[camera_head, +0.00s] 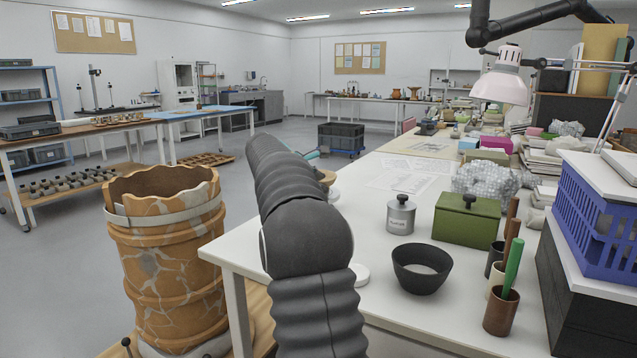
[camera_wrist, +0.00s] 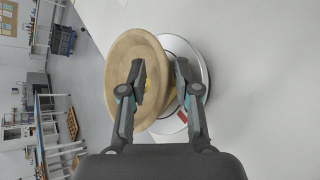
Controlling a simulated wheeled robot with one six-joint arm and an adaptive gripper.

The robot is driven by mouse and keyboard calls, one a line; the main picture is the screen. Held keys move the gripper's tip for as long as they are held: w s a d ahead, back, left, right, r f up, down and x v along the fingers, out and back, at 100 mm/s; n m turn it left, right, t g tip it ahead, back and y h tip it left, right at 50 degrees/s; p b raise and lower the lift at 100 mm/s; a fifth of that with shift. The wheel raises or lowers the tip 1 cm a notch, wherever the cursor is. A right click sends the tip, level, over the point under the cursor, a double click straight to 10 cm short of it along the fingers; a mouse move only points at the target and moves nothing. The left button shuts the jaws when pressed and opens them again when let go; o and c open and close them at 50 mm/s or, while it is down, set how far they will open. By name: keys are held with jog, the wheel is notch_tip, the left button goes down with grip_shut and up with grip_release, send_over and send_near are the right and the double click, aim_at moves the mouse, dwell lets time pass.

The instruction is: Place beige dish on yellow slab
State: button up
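The beige dish (camera_wrist: 120,65), round and shallow, fills the middle of the wrist view. In the head view only a sliver of it (camera_head: 326,176) shows past my dark arm. My gripper (camera_wrist: 161,75) is at the dish, with one finger across its face and the other past its right rim. The fingers are apart, and I cannot tell whether they press on the dish. A white round base (camera_wrist: 197,62) with a red mark lies behind the dish, partly hidden. A little yellow shows between the fingers. I cannot make out a yellow slab in either view.
On the white table (camera_head: 385,318) stand a lidded metal canister (camera_head: 401,215), a black bowl (camera_head: 420,270), a green box (camera_head: 467,222) and a brown cup (camera_head: 500,314). A large cracked clay vessel (camera_head: 165,260) stands left of the table. Papers lie farther back.

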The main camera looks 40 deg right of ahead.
jog(key=shift+r, duration=0.1)
jog(key=v, duration=1.2)
jog(key=s+a+f+m+t+y, duration=0.1)
jog(key=s+a+f+m+y, duration=0.15)
jog(key=s+a, duration=0.6)
jog(key=s+a+f+m+t+y, duration=0.2)
jog(key=s+a+f+y, duration=0.15)
jog(key=s+a, duration=0.5)
jog(key=s+a+f+m+y, duration=0.5)
jog(key=s+a+f, duration=0.9)
jog(key=s, duration=0.3)
jog(key=shift+s+f+t, duration=0.3)
jog(key=shift+s+f, duration=0.05)
jog(key=shift+f, duration=0.5)
jog(key=shift+m, duration=0.25)
